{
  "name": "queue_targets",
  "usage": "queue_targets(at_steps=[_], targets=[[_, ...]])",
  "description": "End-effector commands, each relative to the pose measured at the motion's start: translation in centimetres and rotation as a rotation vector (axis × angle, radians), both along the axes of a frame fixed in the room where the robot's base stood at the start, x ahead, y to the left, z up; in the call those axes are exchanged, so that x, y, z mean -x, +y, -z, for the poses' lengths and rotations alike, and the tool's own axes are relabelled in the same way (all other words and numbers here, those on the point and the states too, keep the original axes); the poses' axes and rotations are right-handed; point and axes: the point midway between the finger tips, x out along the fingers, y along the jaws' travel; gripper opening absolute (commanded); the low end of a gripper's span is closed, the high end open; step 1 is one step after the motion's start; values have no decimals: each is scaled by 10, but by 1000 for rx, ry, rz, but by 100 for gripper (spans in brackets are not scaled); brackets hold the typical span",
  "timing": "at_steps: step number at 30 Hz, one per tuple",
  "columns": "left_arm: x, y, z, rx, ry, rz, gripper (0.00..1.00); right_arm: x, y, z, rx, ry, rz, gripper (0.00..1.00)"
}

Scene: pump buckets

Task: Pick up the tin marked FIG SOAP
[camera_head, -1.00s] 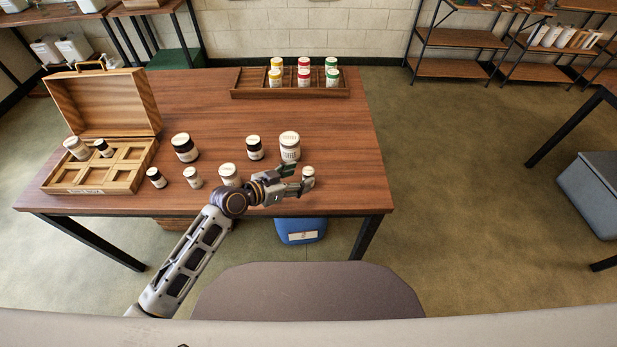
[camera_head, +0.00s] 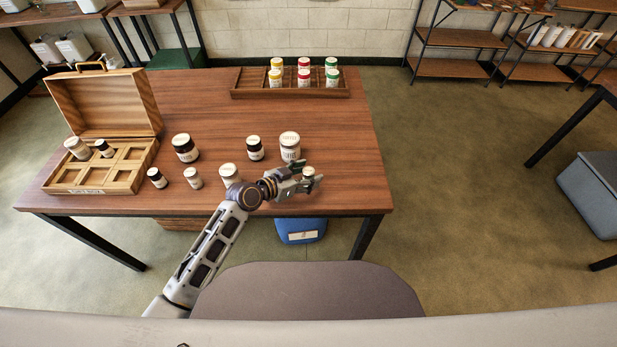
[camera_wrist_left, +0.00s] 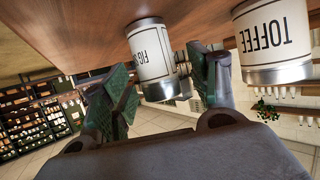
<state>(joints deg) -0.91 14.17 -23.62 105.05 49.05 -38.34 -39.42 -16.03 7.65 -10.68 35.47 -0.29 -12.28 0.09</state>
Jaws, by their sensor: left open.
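A small white tin (camera_head: 308,172) stands near the table's front edge, right of the other jars in the head view. In the left wrist view the same tin (camera_wrist_left: 152,52) hangs upside down in the picture, and its label starts with FIG; the rest is hard to read. My left gripper (camera_head: 306,181) is open, with its fingers at the tin. In the wrist view the green-padded fingers of the gripper (camera_wrist_left: 166,88) lie either side of the tin, with a gap showing. The right gripper is not in view.
A larger TOFFEE tin (camera_head: 290,146) stands just behind, close to one finger in the wrist view (camera_wrist_left: 272,42). Several jars stand to the left, beside an open wooden case (camera_head: 140,184). A rack (camera_head: 340,93) of jars stands at the back.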

Motion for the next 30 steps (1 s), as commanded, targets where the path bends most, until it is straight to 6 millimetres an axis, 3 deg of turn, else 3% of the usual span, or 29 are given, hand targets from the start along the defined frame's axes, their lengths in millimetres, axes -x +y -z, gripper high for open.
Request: queue_targets(at_steps=[20, 30], targets=[[-5, -7, 4, 0, 0, 1, 60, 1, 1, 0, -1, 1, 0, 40], [-5, -7, 4, 0, 0, 1, 17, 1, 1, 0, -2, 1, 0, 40]])
